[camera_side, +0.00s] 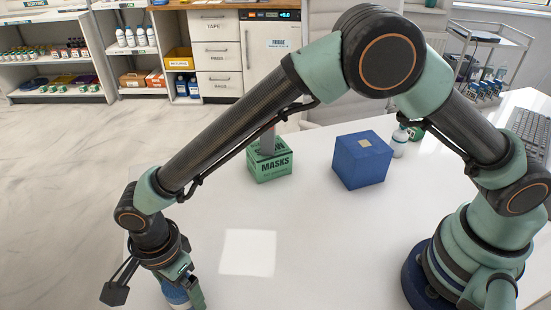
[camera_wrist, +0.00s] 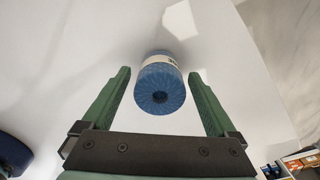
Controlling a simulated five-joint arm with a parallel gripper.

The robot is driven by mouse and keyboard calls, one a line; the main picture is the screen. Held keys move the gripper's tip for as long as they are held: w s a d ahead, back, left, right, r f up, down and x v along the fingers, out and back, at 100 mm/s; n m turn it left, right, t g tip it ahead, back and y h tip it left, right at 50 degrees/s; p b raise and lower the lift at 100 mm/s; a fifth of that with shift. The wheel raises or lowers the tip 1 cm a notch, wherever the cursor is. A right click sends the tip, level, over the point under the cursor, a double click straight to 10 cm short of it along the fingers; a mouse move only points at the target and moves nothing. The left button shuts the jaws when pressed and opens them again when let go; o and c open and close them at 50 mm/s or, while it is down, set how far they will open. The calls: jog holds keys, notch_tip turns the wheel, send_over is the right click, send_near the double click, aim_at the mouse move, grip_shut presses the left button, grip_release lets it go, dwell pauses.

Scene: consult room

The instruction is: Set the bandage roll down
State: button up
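The blue bandage roll (camera_wrist: 160,85) with a white label band is between and just beyond the fingertips of my gripper (camera_wrist: 158,73) in the wrist view. Its round end with a dark centre hole faces the camera. The two green fingers are spread wide, with a visible gap on each side of the roll. In the side view the roll (camera_side: 175,292) shows only in part at the bottom left, partly hidden by my gripper (camera_side: 157,296). It appears to be on the white table (camera_side: 330,250), but its base is cut off.
A pale square patch (camera_side: 248,252) lies on the table right of my gripper. Behind it stand a green masks box (camera_side: 270,165), a blue box (camera_side: 361,160) and a small white bottle (camera_side: 399,142). A keyboard (camera_side: 530,130) is at the right. The table's middle is clear.

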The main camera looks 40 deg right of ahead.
notch_tip(320, 180, up, 12)
jog(key=w+d+r+n+t, duration=0.1)
jog(key=w+d+r+n, duration=0.1)
jog(key=d+r, duration=0.35)
jog(key=w+d+r+n+t+y, duration=0.1)
jog(key=d+r+n, duration=0.1)
jog(key=d, duration=0.6)
jog(key=w+d+r+n, duration=0.2)
jog(key=d+r, duration=0.1)
jog(key=d, duration=0.4)
jog(key=s+d+n+t, duration=0.1)
jog(key=s+d+n, duration=0.3)
jog(key=d, duration=0.5)
jog(key=s+d+n+t+h, duration=0.1)
jog(key=s+d+n, duration=0.3)
jog(key=d, duration=0.4)
jog(key=shift+d+r+t, duration=0.15)
jog(key=shift+d+t, duration=0.2)
jog(key=shift+t, duration=0.45)
